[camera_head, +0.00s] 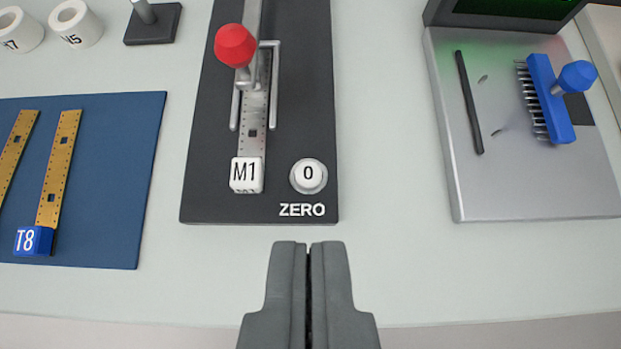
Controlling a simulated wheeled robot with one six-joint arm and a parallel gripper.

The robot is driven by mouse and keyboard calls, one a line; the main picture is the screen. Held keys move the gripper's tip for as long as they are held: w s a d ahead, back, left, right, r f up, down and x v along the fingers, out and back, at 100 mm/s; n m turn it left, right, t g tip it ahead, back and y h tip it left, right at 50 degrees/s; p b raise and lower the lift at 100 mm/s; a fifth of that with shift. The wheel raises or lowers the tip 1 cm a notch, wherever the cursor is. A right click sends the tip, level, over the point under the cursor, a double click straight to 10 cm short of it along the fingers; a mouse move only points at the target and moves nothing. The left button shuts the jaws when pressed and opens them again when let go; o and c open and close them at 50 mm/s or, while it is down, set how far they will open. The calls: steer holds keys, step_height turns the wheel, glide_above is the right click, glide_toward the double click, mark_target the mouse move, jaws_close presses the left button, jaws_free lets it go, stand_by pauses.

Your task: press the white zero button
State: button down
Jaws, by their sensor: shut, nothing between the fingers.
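The white zero button (308,176) is round, marked "0", and sits in a white ring near the front right of a dark base plate (210,190). The word "ZERO" is printed below it. My gripper (308,245) is shut and empty, its fingertips just below the plate's front edge in the picture and apart from the button. A white block marked "M1" (246,175) is on the plate to the left of the button, at the end of a metal strip. A lever with a red knob (235,46) rises farther back on the plate.
A blue mat (110,180) with gold strips and a blue block marked "T8" (33,241) lies at left. A silver plate (540,190) with a blue-handled comb (551,98) and a black rod (469,102) is at right. White rolls (76,24) stand at the back left.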

steer(key=shift+f, duration=0.1)
glide_above(309, 174)
steer(key=s, duration=0.2)
step_height(309, 174, down, 7)
steer(key=shift+w+r, duration=0.1)
step_height(309, 174, down, 3)
steer(key=shift+w+f, duration=0.1)
steer(key=shift+f, duration=0.5)
